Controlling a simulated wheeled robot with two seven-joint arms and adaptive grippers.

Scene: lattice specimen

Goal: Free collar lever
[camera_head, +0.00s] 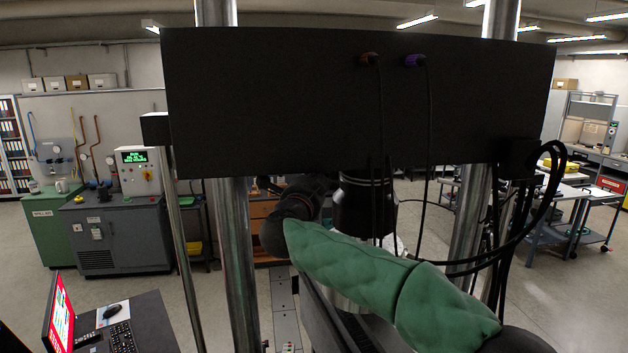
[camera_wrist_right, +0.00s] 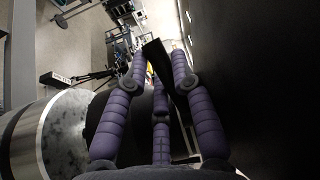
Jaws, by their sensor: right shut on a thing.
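My right gripper (camera_wrist_right: 161,62) has purple segmented fingers and shows in the right wrist view. Its fingers are closed around a flat dark bar (camera_wrist_right: 157,56), which looks like the collar lever. The bar runs tilted between the fingertips; its far parts are hidden. In the head view a black cylindrical collar (camera_head: 364,207) hangs under the wide black crosshead (camera_head: 300,105). My green-sleeved right arm reaches in front of it from the lower right. The right fingers are not clear there. My left gripper is not in view.
Steel columns (camera_head: 233,260) stand on both sides, with cables looping at the right. In the wrist view a metal-edged cylinder (camera_wrist_right: 50,140) is close at the left and a dark wall fills the right. A desk with a keyboard (camera_head: 120,340) is at the lower left.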

